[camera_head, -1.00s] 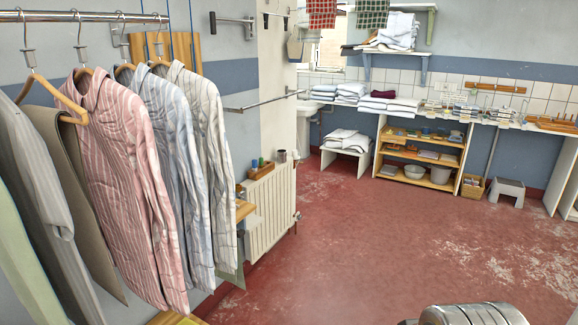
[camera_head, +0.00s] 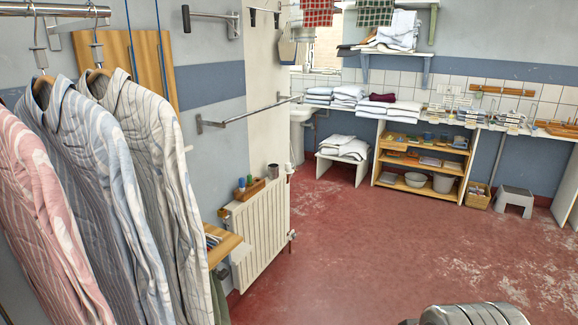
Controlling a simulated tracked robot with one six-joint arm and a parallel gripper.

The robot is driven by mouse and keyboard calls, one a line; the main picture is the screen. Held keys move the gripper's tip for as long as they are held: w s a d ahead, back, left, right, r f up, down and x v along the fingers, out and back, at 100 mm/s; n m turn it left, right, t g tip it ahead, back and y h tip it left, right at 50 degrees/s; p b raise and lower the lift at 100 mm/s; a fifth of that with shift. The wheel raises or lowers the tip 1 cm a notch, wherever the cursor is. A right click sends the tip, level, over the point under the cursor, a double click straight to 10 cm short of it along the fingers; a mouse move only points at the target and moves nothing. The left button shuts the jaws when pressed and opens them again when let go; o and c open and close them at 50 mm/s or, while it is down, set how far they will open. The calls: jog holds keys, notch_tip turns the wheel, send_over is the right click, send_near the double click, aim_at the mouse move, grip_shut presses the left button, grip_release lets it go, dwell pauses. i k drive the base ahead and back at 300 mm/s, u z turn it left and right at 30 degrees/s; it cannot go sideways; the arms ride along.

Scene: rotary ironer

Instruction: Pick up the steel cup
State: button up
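A small grey cup that looks like the steel cup (camera_head: 273,171) stands upright on top of the white radiator (camera_head: 262,222), towards its far end. It is small in the picture, and nothing covers it. A wooden box (camera_head: 248,189) with small bottles stands to its left on the same radiator. My gripper's fingers do not show. Only a rounded grey metal part, likely of my own arm, shows at the bottom edge right of centre.
Striped shirts (camera_head: 150,170) hang on a rail at the left, in front of the wall. A wooden board (camera_head: 222,248) juts out near the radiator's near end. A towel bar (camera_head: 245,114) is above the radiator. The red floor (camera_head: 350,250) is clear ahead and right.

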aim_at(273, 169)
jog(key=i, duration=3.5)
jog(key=u, duration=2.1)
